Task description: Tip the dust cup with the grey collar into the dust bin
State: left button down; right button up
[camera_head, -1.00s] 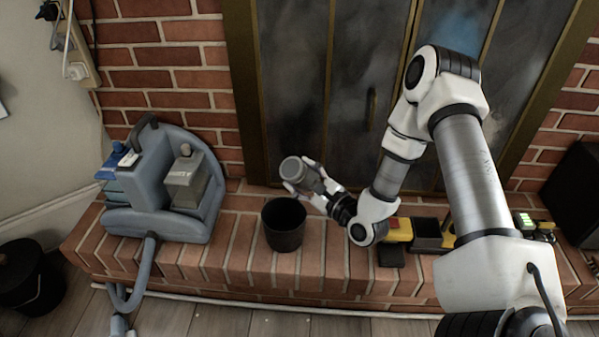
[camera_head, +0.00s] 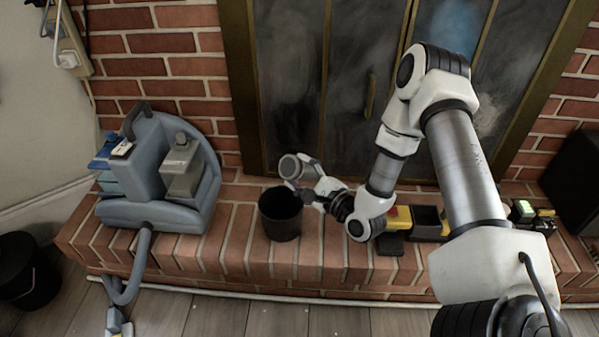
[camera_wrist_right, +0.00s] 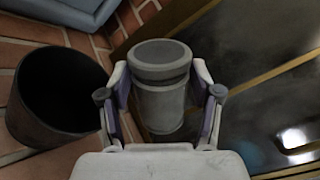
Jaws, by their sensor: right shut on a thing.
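My right gripper (camera_head: 306,187) is shut on the dust cup (camera_head: 291,166), a grey cylinder with its round end facing the head camera. In the right wrist view the dust cup (camera_wrist_right: 160,95) shows a darker grey collar at its far end, and the two fingers of the gripper (camera_wrist_right: 160,105) flank its body. The black dust bin (camera_head: 281,220) stands open on the brick hearth, just below the cup in the head view. The bin (camera_wrist_right: 55,95) is left of the cup in the right wrist view, apart from it. My left gripper is out of view.
A blue-grey vacuum machine (camera_head: 150,215) with a hose stands on the hearth at left. A yellow and black tray (camera_head: 428,222) lies right of my gripper. Dark fireplace doors (camera_head: 340,100) rise behind. A black bucket (camera_head: 28,270) is on the floor at left.

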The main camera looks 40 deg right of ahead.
jog(key=shift+f+n, duration=0.25)
jog(key=shift+n, duration=0.05)
jog(key=shift+f+n, duration=0.2)
jog(key=shift+n, duration=0.2)
dwell(0.5)
jog(key=shift+d+f+n, duration=0.1)
jog(key=shift+f+n, duration=0.15)
jog(key=shift+n, duration=0.15)
jog(key=shift+f+n+b, duration=0.25)
jog(key=shift+n+b, duration=0.1)
jog(key=shift+n, duration=0.05)
dwell(0.3)
jog(key=shift+f+n, duration=0.25)
jog(key=shift+n, duration=0.15)
